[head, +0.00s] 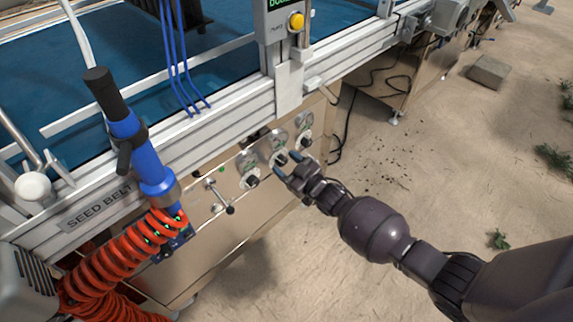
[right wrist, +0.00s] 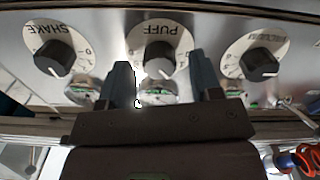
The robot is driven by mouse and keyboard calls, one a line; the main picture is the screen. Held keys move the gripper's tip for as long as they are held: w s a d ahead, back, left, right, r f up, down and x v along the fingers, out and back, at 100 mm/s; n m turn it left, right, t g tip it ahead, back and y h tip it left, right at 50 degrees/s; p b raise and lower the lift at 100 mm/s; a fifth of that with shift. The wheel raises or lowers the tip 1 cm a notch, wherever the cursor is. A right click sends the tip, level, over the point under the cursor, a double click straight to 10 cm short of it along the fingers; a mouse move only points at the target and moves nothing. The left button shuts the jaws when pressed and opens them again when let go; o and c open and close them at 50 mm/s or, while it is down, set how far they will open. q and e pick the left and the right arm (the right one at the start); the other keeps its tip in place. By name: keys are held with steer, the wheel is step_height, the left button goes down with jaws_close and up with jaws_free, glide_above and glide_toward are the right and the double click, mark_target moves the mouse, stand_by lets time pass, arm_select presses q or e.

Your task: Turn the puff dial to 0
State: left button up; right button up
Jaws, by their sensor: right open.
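The puff dial (head: 277,146) is the middle of three round dials on the machine's front panel. In the right wrist view its black knob (right wrist: 160,66) sits under an upside-down "PUFF" label on a pale disc. My right gripper (head: 286,163) is open in front of this dial. In the right wrist view its two fingers show on either side of the knob, with a gap on each side. I cannot tell whether they touch the panel. The scale below the knob is partly hidden, and I cannot read the setting. My left gripper is not in view.
The shake dial (right wrist: 53,59) and the vacuum dial (right wrist: 258,65) flank the puff dial closely. A small lever (head: 218,196) juts from the panel left of the dials. A blue tool (head: 143,150) with an orange coiled hose (head: 117,262) stands at the left.

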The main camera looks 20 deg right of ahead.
steer(key=shift+c, duration=0.4)
steer(key=c, duration=0.9)
steer(key=shift+o, duration=0.2)
steer(key=shift+n, duration=1.4)
steer(key=n, duration=0.6)
steer(key=shift+a+f, duration=0.1)
steer(key=shift+n, duration=0.6)
